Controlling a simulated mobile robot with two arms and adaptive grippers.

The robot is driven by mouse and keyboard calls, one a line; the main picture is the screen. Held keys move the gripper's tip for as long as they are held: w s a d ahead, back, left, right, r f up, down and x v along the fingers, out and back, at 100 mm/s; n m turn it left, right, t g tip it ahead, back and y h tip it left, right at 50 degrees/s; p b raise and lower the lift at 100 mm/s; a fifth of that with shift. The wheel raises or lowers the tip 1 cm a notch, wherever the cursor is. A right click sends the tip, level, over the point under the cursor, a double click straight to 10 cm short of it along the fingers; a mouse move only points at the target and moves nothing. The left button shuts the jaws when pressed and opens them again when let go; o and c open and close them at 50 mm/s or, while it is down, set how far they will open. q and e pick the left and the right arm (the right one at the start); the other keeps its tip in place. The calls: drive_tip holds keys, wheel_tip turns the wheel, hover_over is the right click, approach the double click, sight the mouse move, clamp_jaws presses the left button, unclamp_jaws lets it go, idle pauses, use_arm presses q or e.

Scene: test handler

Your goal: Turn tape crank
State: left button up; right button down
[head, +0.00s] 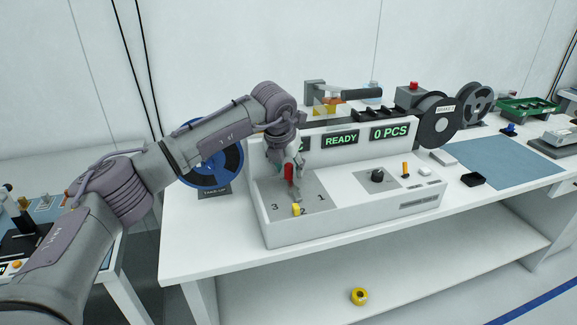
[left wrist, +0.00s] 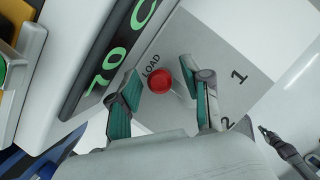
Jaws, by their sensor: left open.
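No part is labelled as a tape crank. The blue take-up reel (head: 222,165) stands at the left end of the bench, partly covered by my left arm. My left gripper (head: 291,181) points down over the panel of the white handler (head: 340,215). A red knob (head: 288,173) is at the gripper. In the left wrist view, my open fingers (left wrist: 163,95) are on either side of the red knob (left wrist: 160,80), beside the word LOAD; contact cannot be told. A yellow knob (head: 296,209) stands near the number 2.
A black-gripped lever (head: 360,94) and dark reels (head: 437,120) stand behind the handler. A black dial (head: 377,175) is on its right. A blue mat (head: 490,162) lies farther right. A yellow roll (head: 359,296) lies on the lower shelf.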

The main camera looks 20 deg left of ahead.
use_arm(q)
clamp_jaws()
drive_tip(key=shift+d, duration=0.1)
